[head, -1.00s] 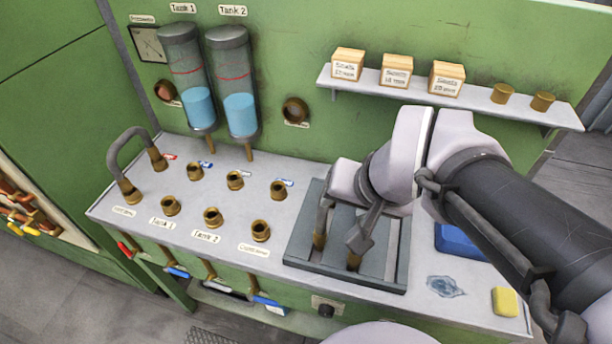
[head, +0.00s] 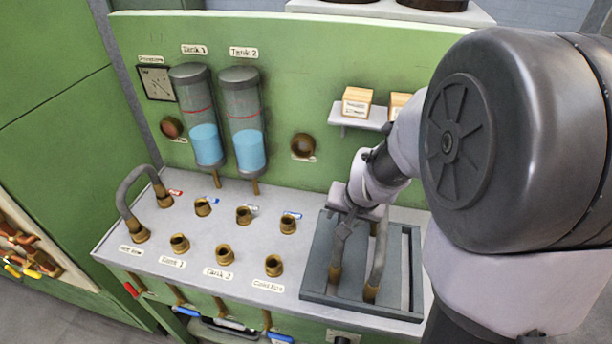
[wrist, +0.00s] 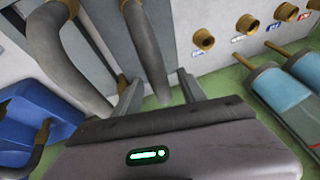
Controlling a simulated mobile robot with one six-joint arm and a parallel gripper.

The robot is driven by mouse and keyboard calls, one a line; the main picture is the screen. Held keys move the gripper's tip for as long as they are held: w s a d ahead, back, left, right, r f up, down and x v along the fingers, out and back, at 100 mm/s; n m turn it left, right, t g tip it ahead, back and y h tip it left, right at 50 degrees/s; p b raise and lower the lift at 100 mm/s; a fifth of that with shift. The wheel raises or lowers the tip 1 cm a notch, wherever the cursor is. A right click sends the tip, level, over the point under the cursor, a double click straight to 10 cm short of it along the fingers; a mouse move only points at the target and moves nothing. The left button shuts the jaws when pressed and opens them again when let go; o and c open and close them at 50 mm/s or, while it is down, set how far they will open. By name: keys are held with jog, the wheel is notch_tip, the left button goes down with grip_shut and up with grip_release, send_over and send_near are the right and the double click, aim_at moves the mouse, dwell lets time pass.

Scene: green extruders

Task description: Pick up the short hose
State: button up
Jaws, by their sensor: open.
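Two grey hoses with brass ends stand in the dark grey rack (head: 312,275) on the counter. The left one (head: 338,247) is under my gripper (head: 346,222); the right one (head: 380,252) stands beside it. In the wrist view my gripper (wrist: 160,88) is open, with one hose (wrist: 146,45) running between its fingers. That hose looks smaller than the arched hose (wrist: 58,48) to its left, which is outside the fingers. I cannot tell whether the fingers touch the hose. My arm hides part of the rack's surroundings in the head view.
Another U-shaped grey hose (head: 131,186) joins two ports at the counter's left. Several brass ports (head: 244,215) stand between it and the rack. Two tanks (head: 248,150) hang on the green wall. A shelf (head: 345,118) holds wooden boxes. A blue object (wrist: 35,125) lies beside the rack.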

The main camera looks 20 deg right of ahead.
jog(key=shift+w+f, duration=0.25)
jog(key=shift+f, duration=0.4)
jog(key=shift+s+r, duration=0.1)
grip_shut()
dwell(0.8)
